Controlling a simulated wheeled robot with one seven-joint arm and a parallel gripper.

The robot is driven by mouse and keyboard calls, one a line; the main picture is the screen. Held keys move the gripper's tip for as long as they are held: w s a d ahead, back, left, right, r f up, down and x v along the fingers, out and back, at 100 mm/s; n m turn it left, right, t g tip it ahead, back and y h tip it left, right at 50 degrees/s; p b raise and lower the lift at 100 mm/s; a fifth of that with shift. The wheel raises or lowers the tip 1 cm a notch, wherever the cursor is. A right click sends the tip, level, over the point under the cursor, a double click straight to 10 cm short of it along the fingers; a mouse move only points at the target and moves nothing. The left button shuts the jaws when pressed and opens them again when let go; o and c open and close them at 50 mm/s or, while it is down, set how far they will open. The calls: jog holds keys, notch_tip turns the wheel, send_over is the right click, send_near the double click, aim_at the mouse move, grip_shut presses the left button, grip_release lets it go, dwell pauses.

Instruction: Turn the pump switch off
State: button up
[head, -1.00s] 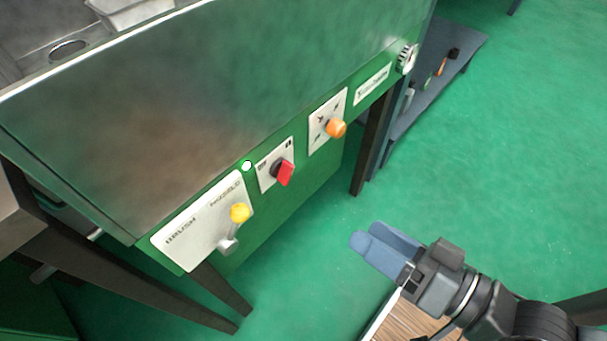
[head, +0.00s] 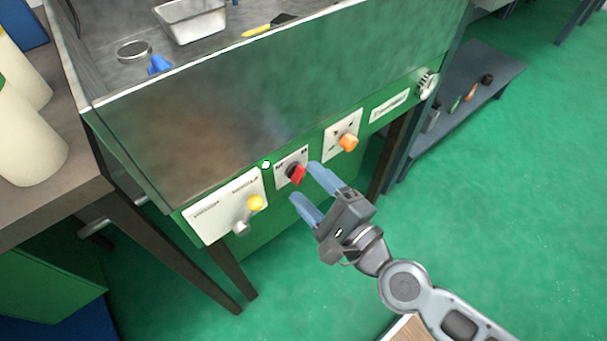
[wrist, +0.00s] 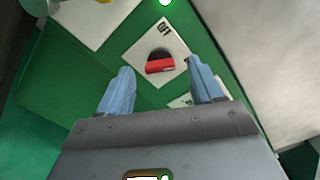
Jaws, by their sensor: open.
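The pump switch appears to be the red rotary knob (head: 296,174) on a small white plate on the green front panel of the steel sink unit. In the wrist view the red knob (wrist: 160,66) sits on its dark round base, between and beyond the fingertips. My gripper (head: 307,184) is open with its blue fingers pointing at the panel, one on each side of the knob in the picture. In the wrist view my gripper (wrist: 160,85) is empty and does not appear to touch the knob.
An orange knob (head: 348,143) is to the right of the red one. A yellow-tipped lever (head: 254,203) is on a larger white plate to the left. A small lit white-green lamp (head: 265,165) is just left of the red knob.

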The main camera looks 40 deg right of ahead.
aim_at(297, 174)
jog(key=shift+w, duration=1.25)
jog(key=shift+c, duration=0.2)
jog(key=c, duration=1)
jog(key=shift+n, duration=0.3)
jog(key=n+p, duration=0.1)
jog(key=n, duration=0.4)
jog(key=shift+f+n, duration=0.1)
jog(key=shift+n, duration=0.2)
jog(key=n+p, duration=0.1)
jog(key=n, duration=0.4)
jog(key=shift+f+n, duration=0.1)
jog(key=shift+n, duration=0.2)
